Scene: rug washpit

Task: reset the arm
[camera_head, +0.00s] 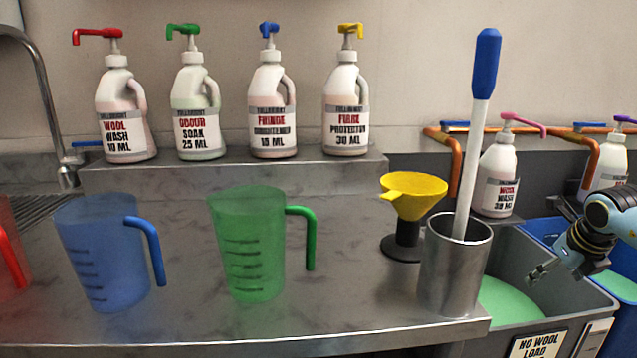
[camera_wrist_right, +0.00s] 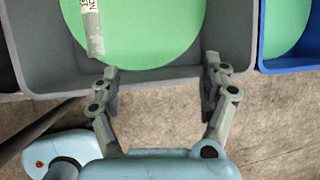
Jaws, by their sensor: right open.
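My right arm (camera_head: 612,215) comes in from the right edge in the head view. Its gripper (camera_head: 545,270) hangs over the grey tub (camera_head: 590,300) beyond the counter's right end. In the right wrist view the gripper (camera_wrist_right: 160,78) has its two fingers spread wide apart with nothing between them. The fingertips show over the near rim of the grey tub (camera_wrist_right: 45,78), which holds green liquid (camera_wrist_right: 145,35). My left arm and gripper are not in view.
A metal cup (camera_head: 450,285) with a blue-handled stick (camera_head: 485,65) stands at the counter's right end, beside a yellow funnel (camera_head: 415,192). Green (camera_head: 245,245) and blue (camera_head: 100,250) jugs stand left. Several pump bottles line the back ledge. A blue tub (camera_head: 540,230) adjoins the grey one.

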